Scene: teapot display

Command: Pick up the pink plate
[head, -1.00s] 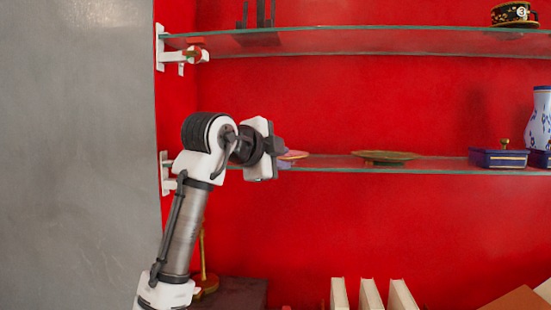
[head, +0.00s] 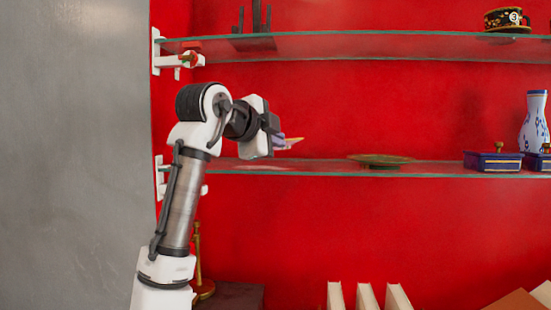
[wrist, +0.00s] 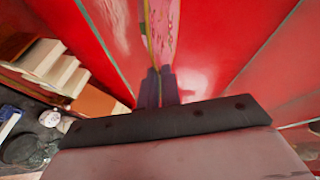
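The pink plate (head: 294,141) shows as a thin tilted sliver at the right of my gripper (head: 281,141) in the head view, above the lower glass shelf and apart from it. In the wrist view the plate (wrist: 165,30) is seen nearly edge-on, pink with a yellowish rim. There the two fingers of my gripper (wrist: 159,88) are closed on its near edge. Most of the plate is hidden behind my gripper in the head view.
The lower glass shelf (head: 330,167) also bears a flat greenish dish (head: 381,160), blue boxes (head: 493,161) and a blue-and-white vase (head: 535,122). An upper glass shelf (head: 380,45) runs above my gripper. Books (head: 367,297) stand below. The shelf left of the dish is clear.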

